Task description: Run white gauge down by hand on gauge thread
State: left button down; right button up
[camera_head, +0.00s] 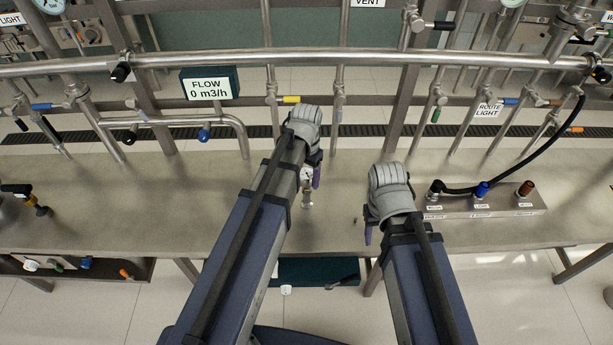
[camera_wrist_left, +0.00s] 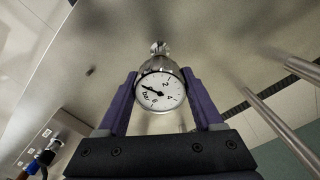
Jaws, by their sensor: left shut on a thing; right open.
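The white gauge (camera_head: 307,174) has a round white dial and a metal rim. In the left wrist view the gauge (camera_wrist_left: 160,92) sits between the two purple fingers of my left gripper (camera_wrist_left: 163,94), which is shut on it. The dial faces that camera, with its needle toward the left. A small upright metal fitting (camera_head: 308,198), which looks like the gauge thread, stands on the bench just below the gauge. Whether the threads touch or engage cannot be told. My right gripper (camera_head: 368,232) is open and empty over the bench, to the right of the fitting.
A panel with black, blue and brown connectors (camera_head: 482,198) and a black hose stands at the right on the bench (camera_head: 130,200). Pipes with coloured handles and a FLOW sign (camera_head: 209,84) run behind. The bench left of my left arm is mostly clear.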

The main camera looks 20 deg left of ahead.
pick_arm(q)
jog(key=shift+m, duration=0.3)
jog(key=m, duration=0.3)
dwell(0.4)
jog(key=shift+m, duration=1.7)
jog(key=m, duration=0.3)
grip_release()
